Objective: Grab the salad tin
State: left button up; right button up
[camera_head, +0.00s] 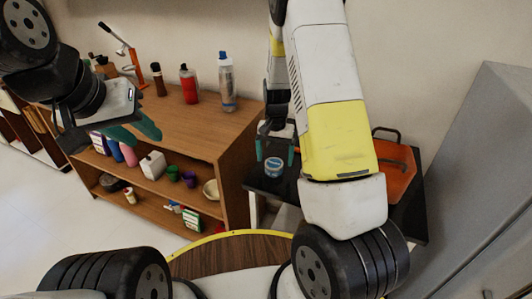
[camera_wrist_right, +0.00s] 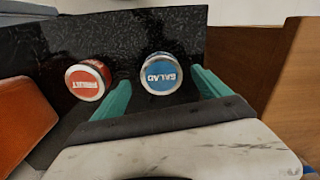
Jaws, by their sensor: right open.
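The salad tin is a blue can with a pale rim and upside-down lettering on its lid (camera_wrist_right: 161,73). It stands on the black table, and in the head view the blue tin (camera_head: 273,168) shows at the table's left end. My right gripper (camera_wrist_right: 163,92) is open, its teal fingers on either side of the near part of the tin, with visible gaps. In the head view my right gripper (camera_head: 275,156) is directly at the tin. My left gripper (camera_head: 141,130) hangs over the wooden shelf at the left, with nothing seen in it; its opening is unclear.
A red fruit tin (camera_wrist_right: 88,80) stands left of the salad tin in the wrist view, outside the fingers. An orange tray (camera_head: 392,170) lies on the black table (camera_head: 416,215). A wooden shelf (camera_head: 200,133) with bottles stands beside the table.

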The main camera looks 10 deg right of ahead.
aim_at(274, 163)
jog(key=shift+a+f, duration=0.1)
jog(key=shift+f, duration=1.9)
jog(key=c, duration=1.7)
